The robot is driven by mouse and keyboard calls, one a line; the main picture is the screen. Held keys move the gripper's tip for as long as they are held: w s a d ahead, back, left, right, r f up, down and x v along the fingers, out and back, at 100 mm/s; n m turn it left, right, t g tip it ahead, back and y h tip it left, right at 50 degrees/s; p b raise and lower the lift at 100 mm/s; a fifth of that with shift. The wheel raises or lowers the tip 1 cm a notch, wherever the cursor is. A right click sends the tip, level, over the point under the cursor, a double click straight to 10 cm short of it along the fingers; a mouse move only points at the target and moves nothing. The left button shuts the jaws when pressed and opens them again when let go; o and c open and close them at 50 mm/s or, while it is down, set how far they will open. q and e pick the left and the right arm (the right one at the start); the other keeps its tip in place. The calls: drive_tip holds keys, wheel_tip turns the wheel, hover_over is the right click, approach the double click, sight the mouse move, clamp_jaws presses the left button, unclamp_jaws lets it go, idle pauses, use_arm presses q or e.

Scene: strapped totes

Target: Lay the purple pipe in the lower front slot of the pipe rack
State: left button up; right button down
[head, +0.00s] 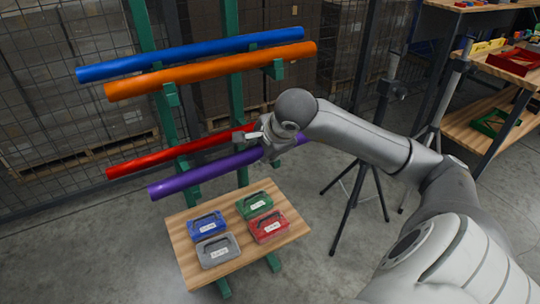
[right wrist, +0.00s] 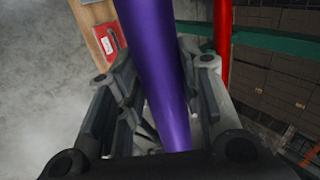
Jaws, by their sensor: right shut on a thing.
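The purple pipe (head: 205,174) lies nearly level, slightly tilted in the head view, in front of the red pipe at the lower level of the green pipe rack (head: 236,100). My right gripper (head: 268,150) is shut on it near its right end. In the right wrist view the purple pipe (right wrist: 163,60) runs between the two fingers of my gripper (right wrist: 168,75). A green lower arm of the rack shows just under the pipe's left part. I cannot tell whether the pipe touches it. My left gripper is not in view.
The red pipe (head: 160,158) lies right behind. The orange pipe (head: 205,71) and blue pipe (head: 190,52) lie on the upper arms. A wooden shelf (head: 180,231) with several cases stands below. A tripod (head: 352,190) and workbench (head: 480,140) are at the right.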

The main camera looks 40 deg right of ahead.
drive_tip(key=d+f+b, duration=0.2)
drive_tip(key=shift+f, duration=0.4)
drive_tip(key=shift+d+f+b, duration=0.15)
drive_tip(key=shift+d+b, duration=0.3)
drive_tip(key=shift+b, duration=0.1)
drive_tip(key=shift+w+d+p, duration=0.15)
drive_tip(key=shift+w+p, duration=0.6)
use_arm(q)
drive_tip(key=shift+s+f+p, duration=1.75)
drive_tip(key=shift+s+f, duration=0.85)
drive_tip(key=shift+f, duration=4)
use_arm(e)
drive_tip(key=shift+w+d, duration=0.9)
drive_tip(key=shift+w, duration=3.05)
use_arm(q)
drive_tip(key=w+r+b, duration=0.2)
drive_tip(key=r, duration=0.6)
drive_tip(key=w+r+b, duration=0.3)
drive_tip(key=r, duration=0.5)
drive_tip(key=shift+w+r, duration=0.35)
use_arm(e)
wheel_tip(320, 180, down, 7)
